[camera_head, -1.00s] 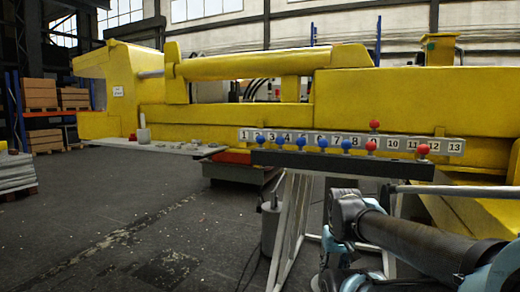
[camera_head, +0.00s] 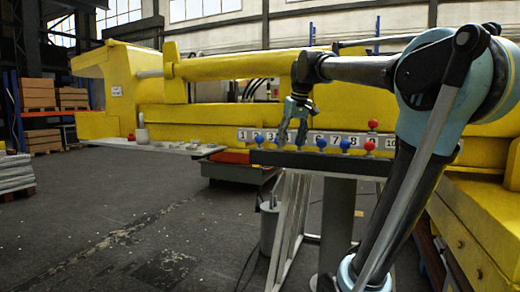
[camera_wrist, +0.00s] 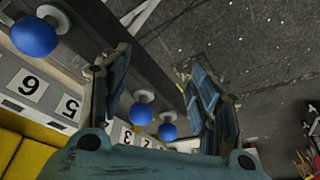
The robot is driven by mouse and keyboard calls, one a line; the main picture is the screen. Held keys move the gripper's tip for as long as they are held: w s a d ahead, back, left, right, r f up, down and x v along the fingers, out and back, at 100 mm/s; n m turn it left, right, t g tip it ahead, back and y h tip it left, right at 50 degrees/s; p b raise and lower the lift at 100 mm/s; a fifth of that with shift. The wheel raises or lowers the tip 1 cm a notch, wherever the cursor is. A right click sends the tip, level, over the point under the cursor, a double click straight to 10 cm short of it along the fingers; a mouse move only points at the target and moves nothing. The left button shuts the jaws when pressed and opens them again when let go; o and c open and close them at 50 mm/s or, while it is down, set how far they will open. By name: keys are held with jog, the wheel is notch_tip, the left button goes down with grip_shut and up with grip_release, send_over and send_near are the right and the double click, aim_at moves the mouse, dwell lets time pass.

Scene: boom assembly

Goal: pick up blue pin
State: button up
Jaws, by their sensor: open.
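Several blue round-headed pins stand in a row on a dark rail (camera_head: 330,163) in front of a numbered strip. In the head view, one blue pin (camera_head: 259,139) is at the left end and two more (camera_head: 321,142) (camera_head: 345,144) are right of my gripper (camera_head: 291,140). My gripper points down over the row, partly hiding the pins behind it. In the wrist view my gripper (camera_wrist: 152,78) is open and empty. Two blue pins (camera_wrist: 141,113) (camera_wrist: 168,132) show between its fingers, apart from them. A larger blue pin (camera_wrist: 33,37) lies outside the left finger.
A big yellow boom (camera_head: 240,67) stands behind the rail. A grey shelf (camera_head: 165,147) with small parts is at the left. The floor at the left front is clear.

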jog(key=n, duration=0.2)
send_near(260, 141)
jog(key=shift+y, duration=0.4)
jog(key=x, duration=0.3)
jog(key=w+x, duration=0.1)
jog(key=x, duration=0.7)
jog(key=shift+w+d+r, duration=0.2)
jog(key=shift+w+d, duration=0.1)
jog(key=shift+w, duration=0.1)
jog(key=shift+c, duration=0.6)
jog(key=c, duration=1.2)
